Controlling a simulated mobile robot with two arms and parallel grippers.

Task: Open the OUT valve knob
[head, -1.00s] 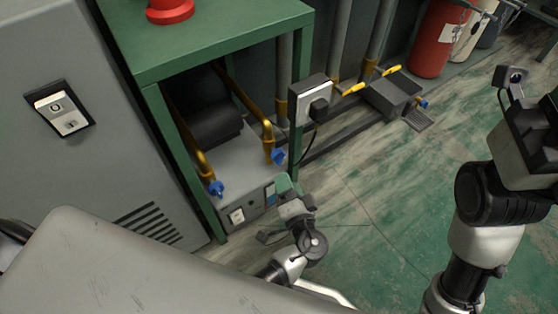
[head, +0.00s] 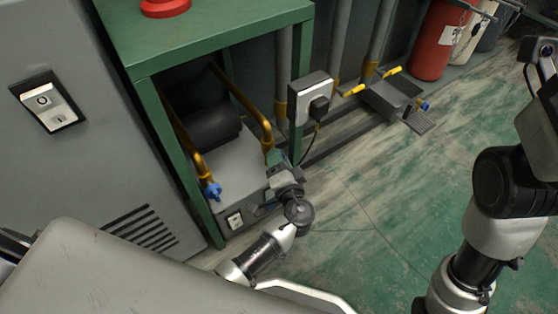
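The recovery unit (head: 235,165) sits low inside the green frame, with two brass pipes rising from it. One blue valve knob (head: 213,190) shows at the foot of the left pipe. The other blue knob, at the foot of the right pipe (head: 262,125), is now hidden behind my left gripper (head: 277,160). That gripper is right at that knob's place. I cannot tell whether its fingers touch or grip the knob. No OUT label is readable. My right gripper (head: 543,52) is at the upper right edge, partly cut off, away from the unit.
A green table top (head: 215,40) with a red button (head: 166,8) covers the unit. A socket box (head: 311,100) with a plug and cable is on the frame's right leg. A grey cabinet (head: 85,160) stands left. Open floor (head: 390,200) lies to the right.

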